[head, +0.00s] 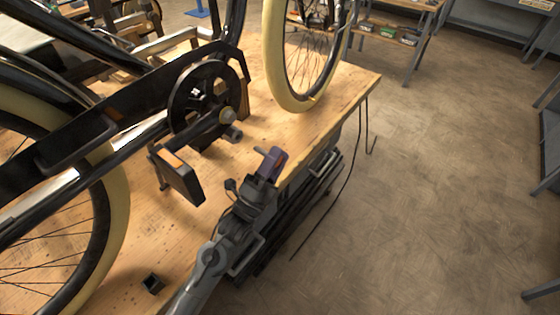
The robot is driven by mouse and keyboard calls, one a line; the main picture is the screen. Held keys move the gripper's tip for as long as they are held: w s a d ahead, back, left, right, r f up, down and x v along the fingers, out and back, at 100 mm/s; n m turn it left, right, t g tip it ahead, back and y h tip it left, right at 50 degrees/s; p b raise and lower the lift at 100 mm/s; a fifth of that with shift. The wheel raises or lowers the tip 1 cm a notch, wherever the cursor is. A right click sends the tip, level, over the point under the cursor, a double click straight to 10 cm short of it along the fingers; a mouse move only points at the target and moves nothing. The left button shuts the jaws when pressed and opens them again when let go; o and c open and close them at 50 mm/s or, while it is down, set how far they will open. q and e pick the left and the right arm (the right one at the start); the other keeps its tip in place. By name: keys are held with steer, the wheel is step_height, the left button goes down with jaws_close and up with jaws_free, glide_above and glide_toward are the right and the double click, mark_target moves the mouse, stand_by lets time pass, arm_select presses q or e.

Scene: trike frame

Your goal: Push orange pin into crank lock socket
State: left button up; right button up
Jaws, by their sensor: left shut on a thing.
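My left gripper (267,165) is low in the middle of the head view, above the bench's right edge. The crank (205,100) is a dark round chainring with a pedal arm, left of and above the gripper. Grey round parts (228,117) stick out at its hub; I cannot tell which is the lock socket. The gripper is apart from the crank, with a gap of bare bench between. My right gripper is not in view.
A black pedal (178,177) with an orange patch juts out left of my gripper. Cream-tyred wheels stand at the left (118,215) and upper middle (292,102). Open floor is to the right.

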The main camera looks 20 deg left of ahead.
mark_target(261, 150)
arm_select(q)
steer(key=shift+w+a, duration=0.25)
steer(key=shift+a, duration=0.45)
steer(key=shift+w+a, duration=0.3)
steer(key=shift+a, duration=0.4)
steer(key=shift+w+a, duration=0.25)
steer(key=shift+a, duration=0.45)
steer(key=shift+w+a, duration=0.25)
steer(key=shift+a, duration=0.45)
steer(key=shift+w+a, duration=0.3)
steer(key=shift+a, duration=0.35)
steer(key=shift+w+a, duration=0.25)
steer(key=shift+a, duration=0.45)
stand_by(0.9)
steer(key=o, duration=1.1)
steer(key=shift+o, duration=0.2)
steer(key=shift+d, duration=0.1)
